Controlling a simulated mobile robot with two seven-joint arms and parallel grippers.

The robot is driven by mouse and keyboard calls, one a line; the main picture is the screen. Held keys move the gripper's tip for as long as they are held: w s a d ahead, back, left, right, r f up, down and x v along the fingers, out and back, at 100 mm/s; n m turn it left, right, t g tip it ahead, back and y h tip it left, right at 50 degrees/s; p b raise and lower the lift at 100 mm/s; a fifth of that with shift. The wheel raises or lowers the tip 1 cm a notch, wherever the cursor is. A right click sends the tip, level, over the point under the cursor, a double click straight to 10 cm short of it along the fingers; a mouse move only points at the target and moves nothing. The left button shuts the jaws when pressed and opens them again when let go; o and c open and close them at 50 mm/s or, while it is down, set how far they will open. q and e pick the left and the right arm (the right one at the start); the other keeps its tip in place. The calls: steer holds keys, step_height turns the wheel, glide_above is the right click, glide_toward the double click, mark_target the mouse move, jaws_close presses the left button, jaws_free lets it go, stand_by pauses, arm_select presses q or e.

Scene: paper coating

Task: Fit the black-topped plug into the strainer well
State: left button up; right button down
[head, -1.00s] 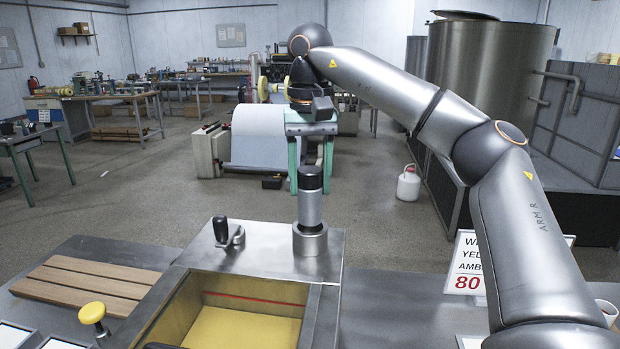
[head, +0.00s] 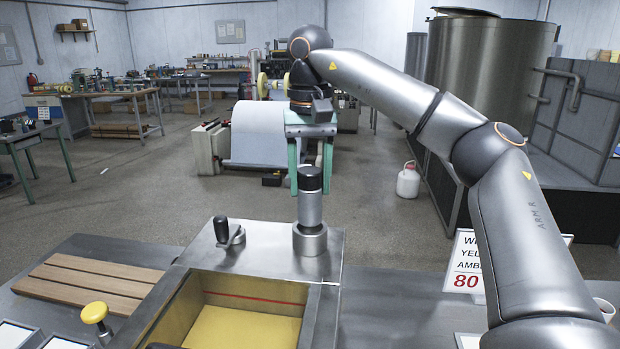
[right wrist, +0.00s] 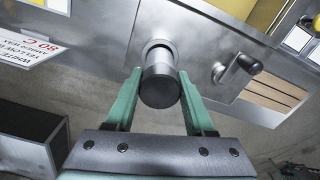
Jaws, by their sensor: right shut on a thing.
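The plug (head: 310,181) has a black top and a silver body. It stands upright at the strainer well (head: 310,240), a wider silver collar on the metal deck. The body meets the collar; how deep it sits I cannot tell. My right gripper (head: 311,184) comes down from above, its green fingers on either side of the black top. In the right wrist view the gripper (right wrist: 160,80) is shut on the plug (right wrist: 160,88), which lines up with the well (right wrist: 158,46) behind it. My left gripper is not in view.
A black-handled crank (head: 224,232) stands left of the well. A tank with yellow contents (head: 245,328) is in front. A wooden slatted board (head: 85,283) and a yellow knob (head: 93,313) are at left. A sign (head: 465,262) stands at right near my arm.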

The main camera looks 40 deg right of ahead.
mark_target(310, 203)
steer(key=shift+f+b, duration=1.35)
steer(key=shift+f, duration=1.45)
steer(key=shift+c, duration=0.9)
jaws_free()
steer(key=shift+r, duration=0.5)
step_height(310, 203, up, 10)
steer(key=p, duration=0.4)
steer(key=shift+f+p, duration=0.2)
steer(key=shift+p, duration=0.15)
steer(key=shift+r, duration=1)
steer(key=shift+f, duration=0.1)
